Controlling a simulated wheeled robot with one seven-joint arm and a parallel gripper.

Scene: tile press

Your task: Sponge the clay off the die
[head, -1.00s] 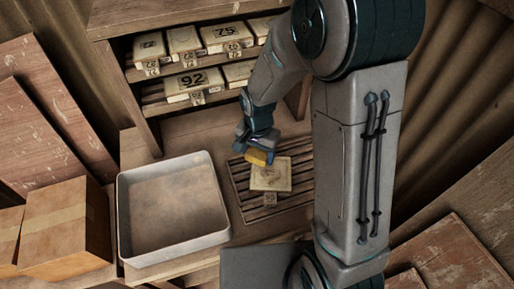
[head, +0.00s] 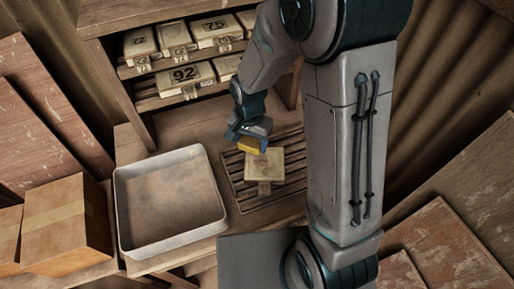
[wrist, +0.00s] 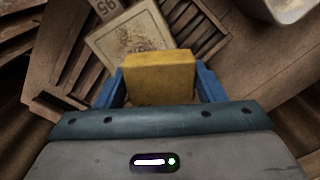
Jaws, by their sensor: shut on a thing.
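The die (head: 266,164) is a pale square block lying on a slatted rack; brownish clay marks show on its face in the wrist view (wrist: 140,32). A tag with a number sits at its edge. My gripper (head: 251,143) is shut on a yellow sponge (wrist: 160,78), whose sides lie between the blue fingers. The sponge also shows in the head view (head: 249,146), at the die's upper left edge. In the wrist view the sponge hides part of the die. I cannot tell whether the sponge touches it.
A shallow metal tray (head: 122,205) stands left of the slatted rack (head: 240,195) on the wooden bench. A shelf (head: 150,104) behind holds several numbered dies. A cardboard box (head: 66,228) and boards stand at the left. Bench space behind the tray is clear.

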